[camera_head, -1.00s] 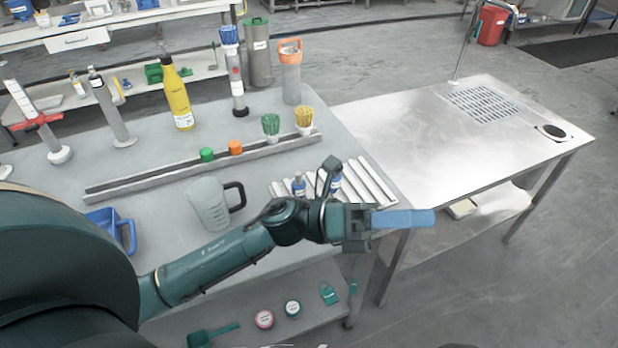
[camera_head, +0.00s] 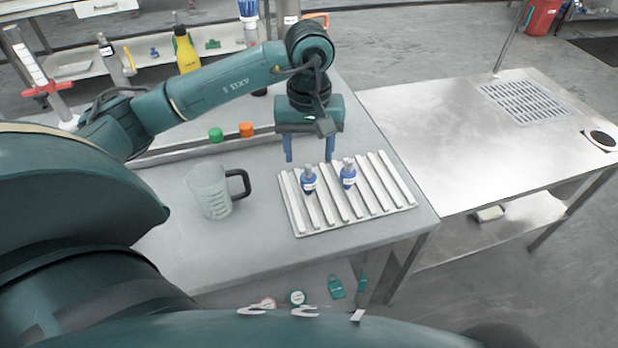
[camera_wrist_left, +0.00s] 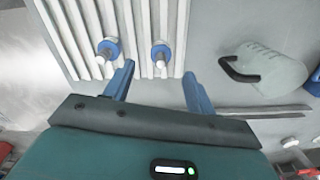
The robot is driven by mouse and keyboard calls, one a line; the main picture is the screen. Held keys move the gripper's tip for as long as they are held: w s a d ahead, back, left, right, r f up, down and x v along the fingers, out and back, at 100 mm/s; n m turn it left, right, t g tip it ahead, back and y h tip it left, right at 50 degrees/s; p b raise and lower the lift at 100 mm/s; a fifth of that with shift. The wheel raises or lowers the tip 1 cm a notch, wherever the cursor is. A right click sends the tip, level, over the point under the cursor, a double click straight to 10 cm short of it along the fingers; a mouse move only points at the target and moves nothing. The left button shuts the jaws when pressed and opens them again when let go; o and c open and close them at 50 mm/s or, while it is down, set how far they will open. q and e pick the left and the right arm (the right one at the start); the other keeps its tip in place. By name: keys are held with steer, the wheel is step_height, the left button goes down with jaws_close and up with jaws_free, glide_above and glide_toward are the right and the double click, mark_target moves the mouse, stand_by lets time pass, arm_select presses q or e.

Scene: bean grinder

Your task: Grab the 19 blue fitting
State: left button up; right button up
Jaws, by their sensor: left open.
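Two small blue fittings with pale tops stand on a white slatted rack (camera_head: 385,200). The left fitting (camera_head: 309,181) and the right fitting (camera_head: 348,175) look alike, and I cannot read which one is marked 19. In the left wrist view they show as one fitting (camera_wrist_left: 108,49) and another (camera_wrist_left: 161,53) beyond my fingers. My left gripper (camera_head: 308,158) points down above the rack's back edge, behind the fittings. Its blue fingers are apart with nothing between them, also in the left wrist view (camera_wrist_left: 158,78). My right gripper is not in view.
A clear measuring jug (camera_head: 208,193) with a black handle stands left of the rack. A grey rail (camera_head: 180,152) runs behind, with a green cap (camera_head: 216,134) and an orange cap (camera_head: 246,130) near it. A yellow bottle (camera_head: 186,52) stands farther back. The steel table (camera_head: 430,130) at right is mostly clear.

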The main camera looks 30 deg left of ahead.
mark_target(308, 177)
arm_select(q)
step_height(308, 177, down, 8)
steer(key=shift+s+r+p, duration=0.1)
steer(key=shift+s+p, duration=0.05)
steer(key=shift+p, duration=0.45)
steer(key=c, duration=1.1)
